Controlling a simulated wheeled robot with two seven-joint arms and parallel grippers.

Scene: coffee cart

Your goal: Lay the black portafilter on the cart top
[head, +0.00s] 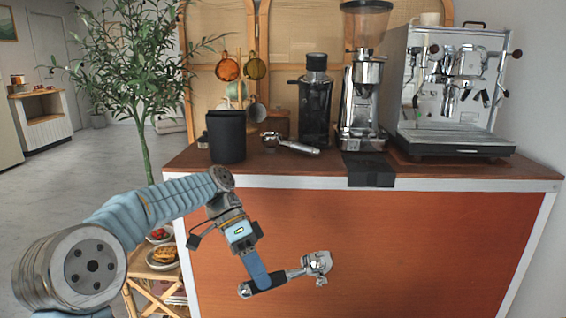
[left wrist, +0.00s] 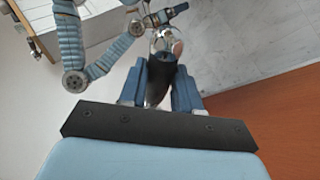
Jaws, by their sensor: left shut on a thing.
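The portafilter (head: 317,264) has a black handle and a shiny metal head. My left gripper (head: 262,284) is shut on its black handle and holds it in the air in front of the cart's orange front panel, below the level of the top. In the left wrist view the black handle (left wrist: 160,80) sits between the two blue fingers of the left gripper (left wrist: 172,90), with the metal head beyond it. The wooden cart top (head: 340,170) is above and behind the held portafilter. My right gripper does not show in the head view.
A second portafilter (head: 290,144) lies on the cart top. A black bin (head: 226,137) stands left of it. Two grinders, a black one (head: 315,105) and a chrome one (head: 362,105), and the espresso machine (head: 450,90) stand behind. A black mat (head: 368,170) hangs over the front edge.

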